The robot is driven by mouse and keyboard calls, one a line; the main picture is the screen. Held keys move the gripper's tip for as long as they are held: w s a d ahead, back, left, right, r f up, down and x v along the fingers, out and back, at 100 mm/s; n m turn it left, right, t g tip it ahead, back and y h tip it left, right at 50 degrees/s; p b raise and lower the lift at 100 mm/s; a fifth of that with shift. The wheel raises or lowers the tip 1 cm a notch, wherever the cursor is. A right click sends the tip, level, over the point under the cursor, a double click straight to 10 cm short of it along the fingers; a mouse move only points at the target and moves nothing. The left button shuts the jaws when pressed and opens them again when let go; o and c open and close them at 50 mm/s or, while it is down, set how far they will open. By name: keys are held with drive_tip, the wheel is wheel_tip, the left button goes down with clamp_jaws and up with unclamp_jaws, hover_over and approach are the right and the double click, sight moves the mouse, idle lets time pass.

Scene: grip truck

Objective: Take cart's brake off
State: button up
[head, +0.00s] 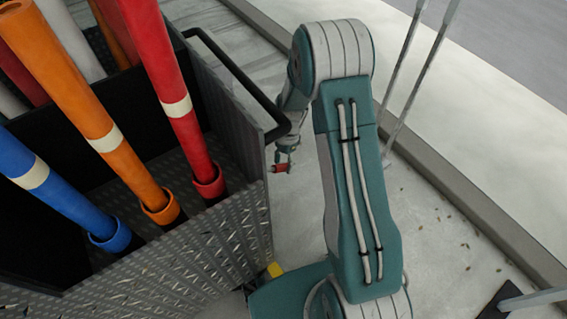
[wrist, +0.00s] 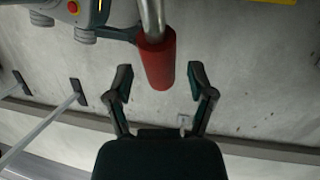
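The cart (head: 190,240) stands at the left of the head view, with diamond-plate metal walls. Its brake lever shows in the wrist view as a metal rod with a red grip (wrist: 157,62), pointing down toward my gripper. A small red piece (head: 280,168), apparently this grip, shows beside the cart's right wall in the head view. My gripper (wrist: 160,82) is open and empty. The end of the red grip appears between its two fingers, with a gap on each side; I cannot tell the depth. In the head view my gripper (head: 287,146) is small and partly hidden by my arm.
Blue, orange and red tubes (head: 172,100) stand in the cart. A black handle bar (head: 235,75) juts from its upper right side. Thin grey poles (head: 415,80) stand to the right, near a kerb (head: 480,190). Pale floor lies open right of my arm.

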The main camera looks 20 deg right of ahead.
drive_tip(key=shift+d, duration=0.1)
drive_tip(key=v, duration=0.7)
drive_tip(key=shift+r, duration=0.15)
idle(0.6)
